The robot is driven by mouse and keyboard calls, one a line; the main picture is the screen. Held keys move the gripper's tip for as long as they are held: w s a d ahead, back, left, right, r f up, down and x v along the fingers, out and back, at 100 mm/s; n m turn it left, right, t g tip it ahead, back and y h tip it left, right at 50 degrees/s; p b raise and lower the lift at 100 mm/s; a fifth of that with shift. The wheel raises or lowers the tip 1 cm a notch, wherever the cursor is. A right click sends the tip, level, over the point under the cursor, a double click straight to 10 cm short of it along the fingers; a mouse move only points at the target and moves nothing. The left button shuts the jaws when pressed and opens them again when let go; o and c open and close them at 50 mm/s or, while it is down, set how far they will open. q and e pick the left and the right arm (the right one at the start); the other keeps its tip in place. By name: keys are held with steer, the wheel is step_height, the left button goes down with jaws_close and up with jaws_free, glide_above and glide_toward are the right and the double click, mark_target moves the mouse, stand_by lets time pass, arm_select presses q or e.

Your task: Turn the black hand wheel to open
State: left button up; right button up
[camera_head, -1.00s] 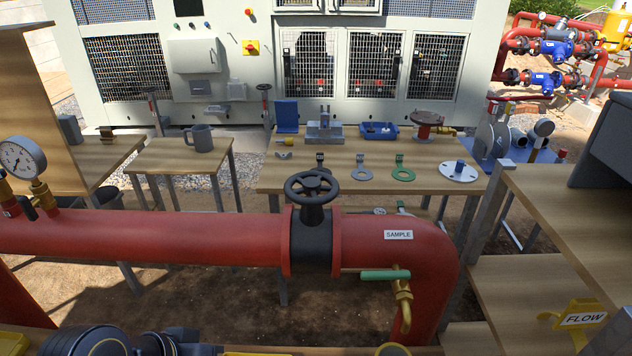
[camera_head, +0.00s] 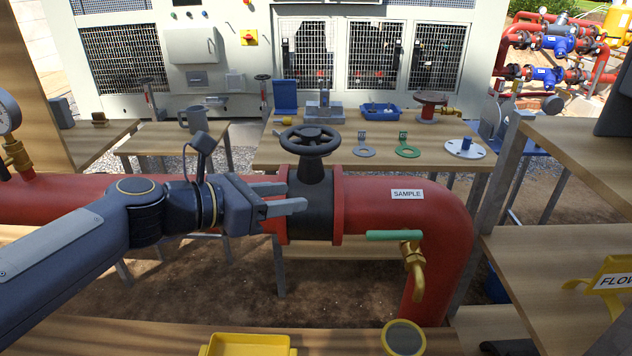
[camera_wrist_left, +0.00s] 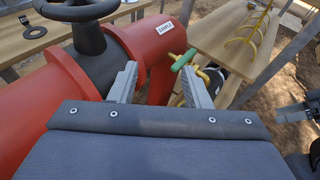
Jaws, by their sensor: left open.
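The black hand wheel (camera_head: 310,141) sits level on top of the black valve body (camera_head: 311,205) in the red pipe. In the left wrist view the hand wheel (camera_wrist_left: 78,8) shows at the top left, partly cut off. My left gripper (camera_head: 295,196) is open and empty. In the head view its fingers point right, in front of the valve body and below the wheel. In the left wrist view the fingers (camera_wrist_left: 158,85) are spread, with the red pipe beyond them and the wheel off to the left.
The red pipe (camera_head: 375,208) bends down at the right. A green-handled brass tap (camera_head: 394,236) sticks out beside the SAMPLE label (camera_head: 407,194). A wooden table (camera_head: 345,152) with parts stands behind the valve. A yellow tray (camera_head: 248,345) lies at the front edge.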

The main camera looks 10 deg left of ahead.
mark_target(310, 153)
arm_select(q)
steer(key=w+n+t+b, duration=0.1)
steer(key=w+n, duration=0.2)
steer(key=n, duration=0.1)
steer(key=w+a+n+t+b, duration=0.1)
steer(key=w+n, duration=0.2)
steer(key=n, duration=0.1)
steer(key=w+a+n+t+b, duration=0.1)
steer(key=w+n, duration=0.2)
steer(key=n, duration=0.2)
steer(key=shift+w+r+t+h+b, duration=0.1)
steer(key=shift+r+t+h+b, duration=0.2)
steer(key=shift+h+b, duration=0.1)
steer(key=x, duration=0.7)
steer(key=shift+w+d, duration=0.15)
steer(key=shift+w, duration=0.05)
arm_select(e)
step_height(310, 153, down, 6)
steer(key=shift+r, duration=0.15)
